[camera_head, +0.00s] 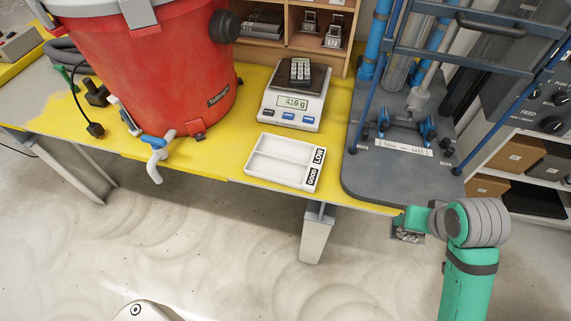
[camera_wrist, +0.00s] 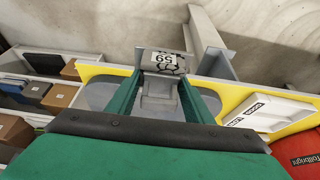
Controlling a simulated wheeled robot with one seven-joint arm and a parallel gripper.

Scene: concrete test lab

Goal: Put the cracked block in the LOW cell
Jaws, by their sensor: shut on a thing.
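A small grey block (camera_wrist: 150,68) with a white label reading 59 sits between the two green fingers of my gripper (camera_wrist: 161,78) in the wrist view. Dark jagged lines like cracks show on its face beside the label. In the head view my gripper (camera_head: 404,222) is at the right, just off the table's front edge, with the block (camera_head: 408,238) hanging below it, partly hidden. The white two-cell tray (camera_head: 262,171) lies on the yellow table, left of my gripper. Its LOW label marks the far cell and GOOD the near cell. Both cells look empty.
A scale (camera_head: 291,113) reading about 416 g, with a dark keypad-like item on it, stands behind the tray. A red drum (camera_head: 165,75) with a tap stands left. A blue-framed press on a grey base (camera_head: 375,185) stands right of the tray. A shelf (camera_head: 345,55) with blocks stands behind.

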